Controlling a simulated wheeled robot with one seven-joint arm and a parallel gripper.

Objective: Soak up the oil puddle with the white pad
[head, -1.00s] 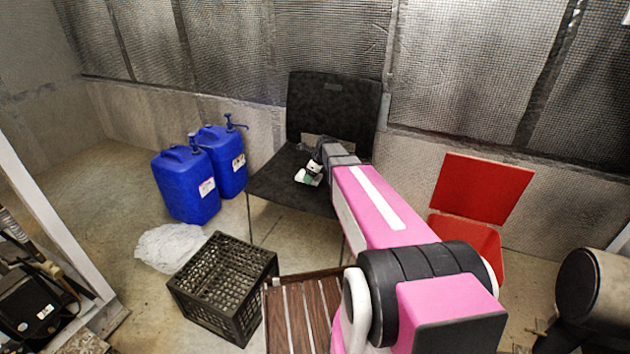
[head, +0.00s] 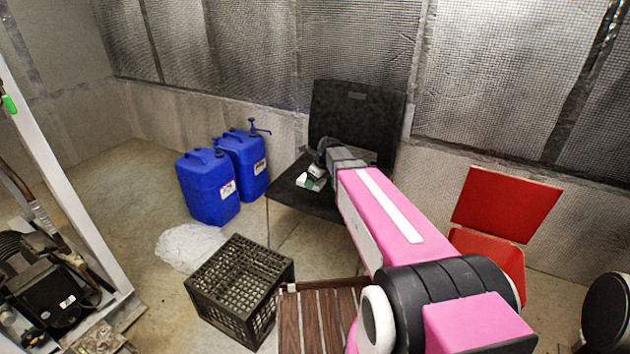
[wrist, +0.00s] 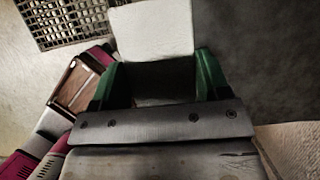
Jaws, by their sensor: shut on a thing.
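The white pad (wrist: 153,30) shows large at the top of the wrist view. My gripper (wrist: 155,68) is shut on it with green fingers, one at each side of the pad's near end. In the head view, my gripper (head: 316,176) and the pad (head: 302,179) appear small in front of the black chair (head: 357,120). They overlap the left part of its seat in the picture; the height above it is hard to tell. I cannot make out an oil puddle in either view.
A black crate (head: 240,300) and crumpled clear plastic (head: 187,247) lie on the floor. Two blue jugs (head: 207,190) stand behind them. A brown slatted surface (head: 318,315) is beside the crate. Machinery (head: 50,300) fills the lower left.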

